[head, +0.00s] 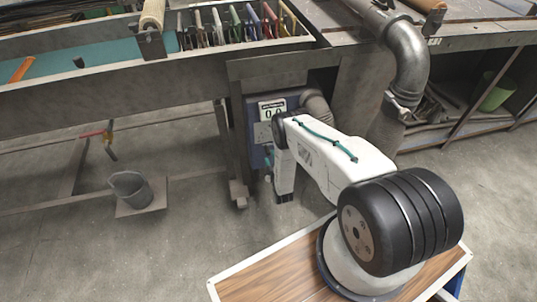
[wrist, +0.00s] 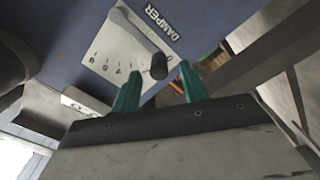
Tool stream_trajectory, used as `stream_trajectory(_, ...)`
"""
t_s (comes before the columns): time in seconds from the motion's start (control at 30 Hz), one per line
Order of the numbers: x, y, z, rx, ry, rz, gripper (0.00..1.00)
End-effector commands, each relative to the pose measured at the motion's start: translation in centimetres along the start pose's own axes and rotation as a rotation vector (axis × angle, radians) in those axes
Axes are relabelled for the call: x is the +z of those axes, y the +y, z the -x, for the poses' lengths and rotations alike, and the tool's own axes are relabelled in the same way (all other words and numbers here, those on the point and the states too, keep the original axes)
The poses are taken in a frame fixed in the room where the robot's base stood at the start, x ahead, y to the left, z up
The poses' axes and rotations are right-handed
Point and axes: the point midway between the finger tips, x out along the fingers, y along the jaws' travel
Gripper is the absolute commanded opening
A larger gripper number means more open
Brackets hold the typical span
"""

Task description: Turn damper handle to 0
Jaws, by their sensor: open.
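The damper handle (wrist: 158,66) shows in the wrist view as a pale lever ending in a dark knob. In the head view my arm hides the handle, on the blue panel (head: 253,112).
A metal duct (head: 407,62) rises right of the panel. Table legs and beams stand close around the panel. Open floor lies at the lower left.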

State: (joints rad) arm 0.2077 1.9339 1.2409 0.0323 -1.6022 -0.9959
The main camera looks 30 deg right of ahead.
Motion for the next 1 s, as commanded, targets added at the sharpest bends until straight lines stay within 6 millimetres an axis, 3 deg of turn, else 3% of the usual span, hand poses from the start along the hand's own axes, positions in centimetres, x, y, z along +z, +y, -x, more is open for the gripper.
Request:
stream_trajectory(0.1, 0.0, 0.0, 1.9, -0.002, -0.001, 0.000, 0.44)
stream_trajectory(0.27, 0.0, 0.0, 3.2, -0.001, 0.000, 0.000, 0.44)
stream_trajectory(0.87, 0.1, -0.1, 3.4, -0.004, -0.002, -0.015, 0.44)
stream_trajectory(1.0, 1.5, -2.3, 3.7, -0.109, -0.077, -0.082, 0.44)
